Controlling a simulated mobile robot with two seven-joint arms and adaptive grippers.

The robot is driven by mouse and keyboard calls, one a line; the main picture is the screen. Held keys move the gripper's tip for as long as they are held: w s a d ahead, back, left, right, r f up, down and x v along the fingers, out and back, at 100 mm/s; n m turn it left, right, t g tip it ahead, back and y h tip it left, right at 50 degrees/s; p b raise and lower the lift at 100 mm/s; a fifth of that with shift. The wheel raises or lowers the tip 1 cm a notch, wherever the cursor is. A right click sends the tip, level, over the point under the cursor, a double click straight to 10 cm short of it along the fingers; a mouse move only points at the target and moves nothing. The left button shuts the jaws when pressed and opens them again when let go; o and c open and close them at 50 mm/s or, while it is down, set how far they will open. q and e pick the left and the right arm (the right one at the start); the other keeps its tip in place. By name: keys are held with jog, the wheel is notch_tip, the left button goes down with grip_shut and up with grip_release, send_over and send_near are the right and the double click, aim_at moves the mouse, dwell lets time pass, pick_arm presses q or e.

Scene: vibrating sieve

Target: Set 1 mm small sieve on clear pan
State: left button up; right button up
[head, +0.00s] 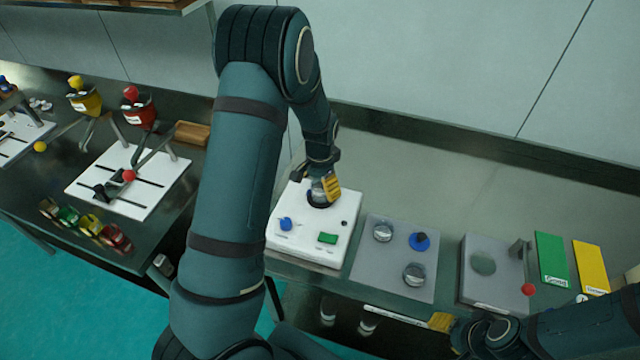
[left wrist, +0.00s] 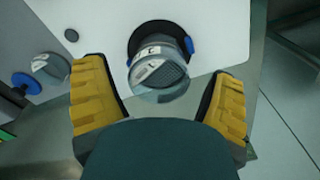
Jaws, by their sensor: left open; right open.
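My left gripper (head: 328,188) is open above the black seat of the white machine. In the left wrist view, a round clear-walled piece (left wrist: 172,76) with a mesh-like face and white labels stands on the black seat (left wrist: 150,32), between the yellow fingers and apart from them. The label text is too blurred to read. On the grey mat (head: 368,277) stand two clear round pieces, a back one (head: 383,231) and a front one (head: 414,275). I cannot tell which is the 1 mm small sieve or the clear pan. My right gripper (head: 440,322) is open and empty near the table's front edge.
The white machine (head: 300,250) has a blue knob and a green button. A grey plate device (head: 490,270), green card (head: 552,259) and yellow card (head: 591,267) lie right. The back table is clear.

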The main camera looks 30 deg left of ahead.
pick_arm(q)
notch_tip(320, 180, up, 12)
dwell(0.4)
jog(key=shift+f, duration=0.1)
dwell(0.4)
